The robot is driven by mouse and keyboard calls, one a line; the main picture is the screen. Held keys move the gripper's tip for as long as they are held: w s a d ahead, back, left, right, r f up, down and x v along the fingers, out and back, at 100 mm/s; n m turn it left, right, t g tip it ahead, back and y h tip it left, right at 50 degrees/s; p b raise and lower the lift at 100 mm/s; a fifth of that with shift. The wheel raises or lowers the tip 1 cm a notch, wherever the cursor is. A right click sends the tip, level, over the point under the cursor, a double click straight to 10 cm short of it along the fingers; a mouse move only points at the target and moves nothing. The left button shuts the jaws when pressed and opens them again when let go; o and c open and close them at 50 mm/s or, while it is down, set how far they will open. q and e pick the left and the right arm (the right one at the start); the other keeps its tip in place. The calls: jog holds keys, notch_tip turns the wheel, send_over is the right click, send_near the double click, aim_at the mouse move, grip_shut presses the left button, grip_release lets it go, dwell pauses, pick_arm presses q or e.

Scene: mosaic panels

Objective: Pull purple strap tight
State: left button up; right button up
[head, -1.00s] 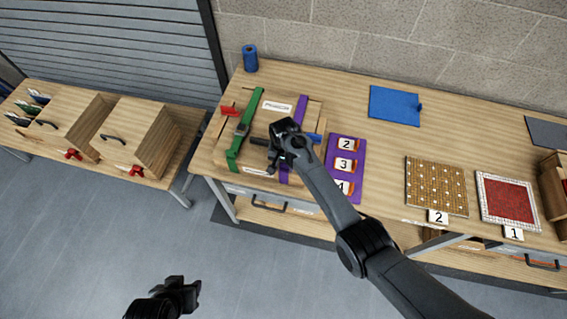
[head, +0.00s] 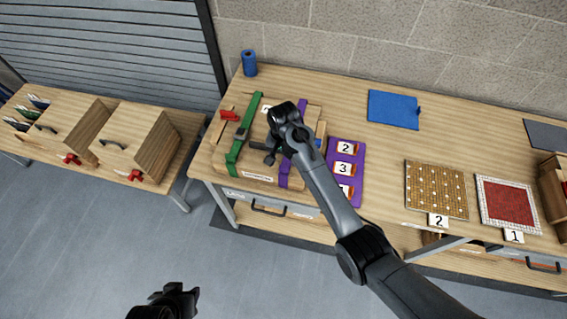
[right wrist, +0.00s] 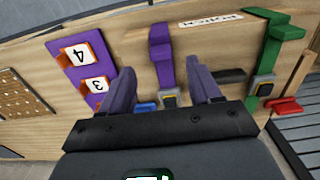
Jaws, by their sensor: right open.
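The purple strap (head: 285,174) runs over a wooden box (head: 262,172) on the bench, partly hidden by my right arm in the head view. In the right wrist view the purple strap (right wrist: 163,52) lies between the open fingers of my right gripper (right wrist: 164,84), with its buckle (right wrist: 170,98) close to the hand. I see no finger clearly closed on the strap. In the head view my right gripper (head: 264,152) is over the box. My left gripper (head: 188,296) is low over the floor, dark and small; its jaws cannot be made out.
A green strap (head: 235,150) crosses the box left of the purple one; a red piece (head: 229,115) lies by it. A purple numbered board (head: 345,150) is just right of the box. A blue roll (head: 249,64) stands behind. Bench around the blue panel (head: 394,109) is clear.

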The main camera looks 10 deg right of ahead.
jog(key=shift+r, duration=1.4)
jog(key=s+d+f+g+p, duration=0.2)
jog(key=s+d+f+g, duration=0.15)
jog(key=s+f, duration=1.1)
jog(key=s+d+f+p, duration=0.1)
jog(key=s+d, duration=0.1)
jog(key=s, duration=0.5)
jog(key=s+d+f+p, duration=0.2)
jog(key=s+d, duration=0.1)
jog(key=s, duration=0.4)
jog(key=s+d+r+n+t+p, duration=0.1)
jog(key=s+d+r+n+p, duration=0.15)
jog(key=s+r, duration=0.55)
notch_tip(320, 180, up, 14)
jog(key=w+n+t, duration=0.3)
jog(key=n+t, duration=0.1)
jog(key=t, duration=0.2)
jog(key=shift+d+r+n, duration=0.2)
jog(key=shift+d+n, duration=0.1)
jog(key=shift+n, duration=0.05)
